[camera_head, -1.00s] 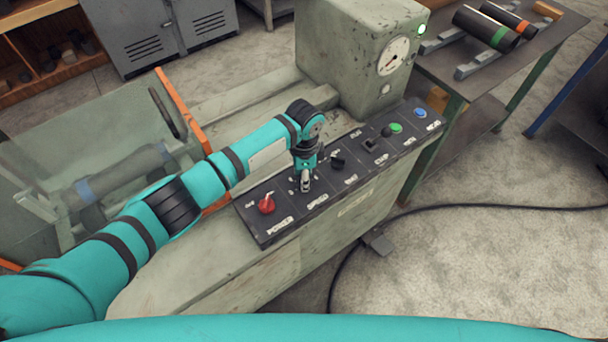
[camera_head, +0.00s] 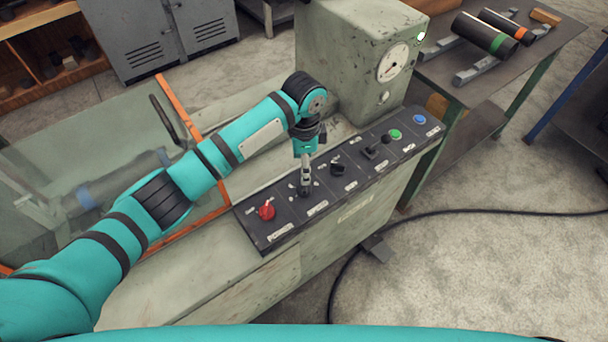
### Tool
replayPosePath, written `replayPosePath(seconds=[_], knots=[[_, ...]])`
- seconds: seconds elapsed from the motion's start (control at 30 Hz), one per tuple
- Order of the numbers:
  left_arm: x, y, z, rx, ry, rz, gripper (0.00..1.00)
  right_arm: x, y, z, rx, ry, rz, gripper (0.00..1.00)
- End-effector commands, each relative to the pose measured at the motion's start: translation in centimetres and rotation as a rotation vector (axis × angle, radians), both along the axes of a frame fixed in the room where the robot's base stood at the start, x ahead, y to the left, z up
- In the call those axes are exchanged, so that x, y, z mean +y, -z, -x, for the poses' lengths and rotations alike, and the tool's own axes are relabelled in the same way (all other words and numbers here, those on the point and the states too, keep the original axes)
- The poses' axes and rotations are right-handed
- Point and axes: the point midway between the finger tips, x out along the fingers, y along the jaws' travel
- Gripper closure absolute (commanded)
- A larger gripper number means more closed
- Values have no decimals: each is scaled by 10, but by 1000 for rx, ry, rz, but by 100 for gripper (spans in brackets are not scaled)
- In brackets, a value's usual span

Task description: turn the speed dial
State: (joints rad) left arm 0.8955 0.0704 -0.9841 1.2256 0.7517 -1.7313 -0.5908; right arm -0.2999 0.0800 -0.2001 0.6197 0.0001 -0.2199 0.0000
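The speed dial (camera_head: 304,190) is a small black knob on the sloped dark control panel (camera_head: 284,222), between the red power switch (camera_head: 267,212) and another black knob (camera_head: 337,169). My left gripper (camera_head: 305,180) points down just above the dial, its fingertips at or very near its top. I cannot tell whether they touch it or how far they are apart. The dial shows below the fingertips. My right gripper is not in view.
The panel also carries a small lever (camera_head: 369,153), a green button (camera_head: 395,134) and a blue button (camera_head: 419,118). A gauge (camera_head: 393,62) is on the grey housing behind. A clear guard with an orange frame (camera_head: 184,110) stands left. A cable (camera_head: 450,212) runs along the floor.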

Motion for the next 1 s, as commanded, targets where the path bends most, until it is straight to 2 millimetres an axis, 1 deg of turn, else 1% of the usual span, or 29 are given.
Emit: replayPosePath(seconds=[0.03, 0.1, 0.2, 0.3, 0.87, 1.0], knots=[[0, -10, -1, -2, 0, 2, 37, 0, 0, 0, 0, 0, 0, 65], [0, -20, 0, -2, 1, 1, 37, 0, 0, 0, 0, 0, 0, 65], [0, -31, 0, 0, 1, 1, 37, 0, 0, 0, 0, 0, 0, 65], [0, -36, 0, 0, 1, 1, 37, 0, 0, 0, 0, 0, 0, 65], [0, -37, 0, 1, 0, 0, 37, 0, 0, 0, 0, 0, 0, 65], [0, -37, 0, 1, 0, 0, 37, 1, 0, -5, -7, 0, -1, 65]])
